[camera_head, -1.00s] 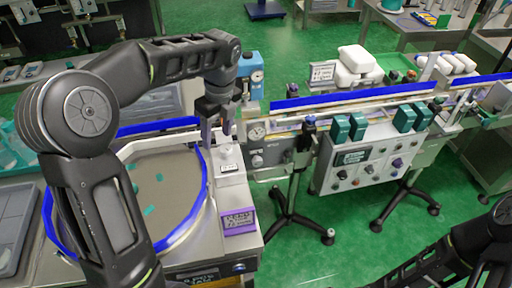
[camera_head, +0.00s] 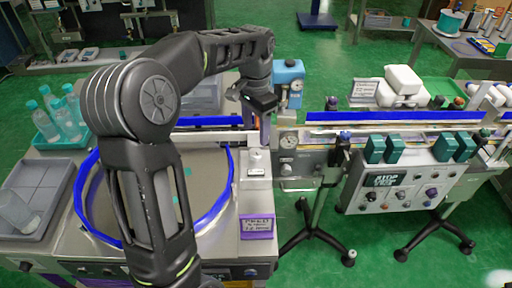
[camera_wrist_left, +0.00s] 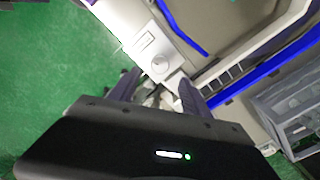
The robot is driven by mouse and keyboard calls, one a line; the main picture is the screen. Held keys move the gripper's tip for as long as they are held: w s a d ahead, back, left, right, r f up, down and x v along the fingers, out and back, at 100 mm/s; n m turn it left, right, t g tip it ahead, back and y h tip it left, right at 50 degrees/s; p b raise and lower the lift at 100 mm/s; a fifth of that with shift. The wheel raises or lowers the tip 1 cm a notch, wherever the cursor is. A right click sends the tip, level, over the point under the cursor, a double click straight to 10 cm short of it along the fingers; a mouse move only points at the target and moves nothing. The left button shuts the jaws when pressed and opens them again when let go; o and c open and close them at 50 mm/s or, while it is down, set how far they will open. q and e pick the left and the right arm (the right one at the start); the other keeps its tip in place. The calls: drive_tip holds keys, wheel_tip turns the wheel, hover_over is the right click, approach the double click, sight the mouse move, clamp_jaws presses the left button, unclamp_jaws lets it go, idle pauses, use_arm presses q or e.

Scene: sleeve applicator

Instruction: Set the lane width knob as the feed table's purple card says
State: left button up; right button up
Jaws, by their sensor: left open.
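The purple card (camera_head: 258,226) stands at the front right of the feed table (camera_head: 262,252); its dark writing is too small to read surely. Behind it is a pale block with a small light knob (camera_head: 256,154) on top, which looks like the lane width knob; it also shows in the left wrist view (camera_wrist_left: 160,65). Its setting cannot be read. My left gripper (camera_head: 264,134) is open, fingers pointing down, above and slightly behind this knob. In the left wrist view its fingers (camera_wrist_left: 158,93) are apart, with the knob beyond their tips. My right gripper is out of view.
A round turntable with a blue rim (camera_head: 218,205) lies left of the knob. The conveyor (camera_head: 395,117) and control panel (camera_head: 405,188) extend right.

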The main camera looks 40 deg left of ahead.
sight(256, 151)
use_arm(q)
wheel_tip(256, 151, down, 8)
drive_tip(key=shift+r+p, duration=0.2)
drive_tip(key=shift+p, duration=0.35)
drive_tip(key=shift+c, duration=0.4)
clamp_jaws()
